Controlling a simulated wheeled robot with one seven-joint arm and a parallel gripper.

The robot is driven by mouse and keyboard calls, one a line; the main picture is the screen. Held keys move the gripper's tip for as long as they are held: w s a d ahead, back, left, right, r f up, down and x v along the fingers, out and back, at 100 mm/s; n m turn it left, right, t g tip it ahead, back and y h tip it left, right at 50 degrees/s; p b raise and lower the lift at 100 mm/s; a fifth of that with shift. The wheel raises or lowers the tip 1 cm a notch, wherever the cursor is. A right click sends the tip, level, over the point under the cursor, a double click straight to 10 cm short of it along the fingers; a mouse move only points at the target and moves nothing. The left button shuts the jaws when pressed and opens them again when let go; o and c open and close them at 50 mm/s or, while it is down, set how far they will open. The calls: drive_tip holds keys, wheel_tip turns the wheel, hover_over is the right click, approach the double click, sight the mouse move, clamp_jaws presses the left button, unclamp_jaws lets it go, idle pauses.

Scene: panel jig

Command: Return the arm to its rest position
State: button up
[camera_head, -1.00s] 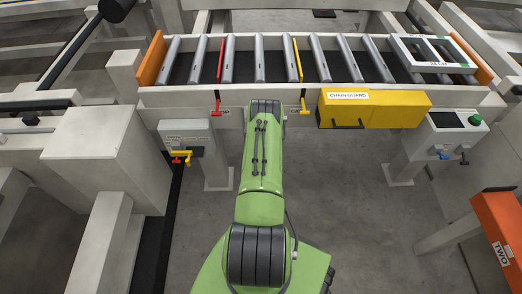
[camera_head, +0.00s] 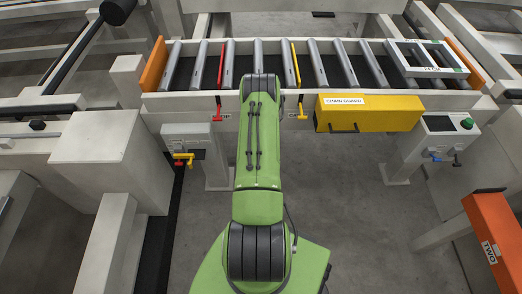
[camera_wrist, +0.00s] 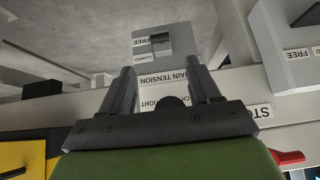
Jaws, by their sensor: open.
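My green arm reaches forward from the bottom middle of the head view toward the roller conveyor (camera_head: 180,104). The end of the arm is hidden there behind its own links. In the wrist view my gripper (camera_wrist: 162,72) shows two dark fingers spread apart, with nothing between them. Behind the fingers is a pale panel with a label (camera_wrist: 163,80) reading "...AIN TENSION", partly covered by the fingers. A grey box (camera_wrist: 162,42) with a dark slot and labels reading "FREE" and "CLAMPED" lies beyond the fingertips.
A yellow chain guard (camera_head: 368,114) hangs on the conveyor's front, right of my arm. Red (camera_head: 222,66) and yellow (camera_head: 295,64) levers stand among the rollers. A control box with a green button (camera_head: 448,124) is at right. An orange box (camera_head: 494,236) marked "TWO" is lower right.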

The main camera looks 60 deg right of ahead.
drive_tip(key=v, duration=0.2)
drive_tip(key=shift+s+a+r, duration=0.1)
drive_tip(key=shift+a+r, duration=0.05)
drive_tip(key=shift+r, duration=0.05)
idle(0.4)
drive_tip(key=w+a+r+n+t+y+p, duration=0.1)
drive_tip(key=w+a+r+n, duration=0.1)
drive_tip(key=w+r, duration=0.55)
drive_tip(key=w+a+r+n+t+y+p, duration=0.1)
drive_tip(key=w+a+r, duration=0.3)
drive_tip(key=r, duration=0.6)
drive_tip(key=w+a+r+n+y+p, duration=0.1)
drive_tip(key=w+a+r+n, duration=0.1)
drive_tip(key=a+r, duration=0.5)
drive_tip(key=w+a+r+n+p, duration=0.1)
drive_tip(key=w+a+r+n, duration=0.15)
drive_tip(key=a+r, duration=0.5)
drive_tip(key=s+a+r+n+y+p, duration=0.1)
drive_tip(key=s+a+r+n+y, duration=0.15)
drive_tip(key=a+r, duration=0.65)
drive_tip(key=s+a+r+n+p, duration=0.1)
drive_tip(key=s+a+r, duration=0.2)
drive_tip(key=s, duration=0.4)
drive_tip(key=s+a+r+n+y, duration=0.1)
drive_tip(key=s+a+r, duration=0.3)
drive_tip(key=s+a, duration=0.2)
drive_tip(key=shift+s+r+n+p, duration=0.15)
drive_tip(key=shift+s+n+p, duration=0.2)
drive_tip(key=shift+s, duration=0.65)
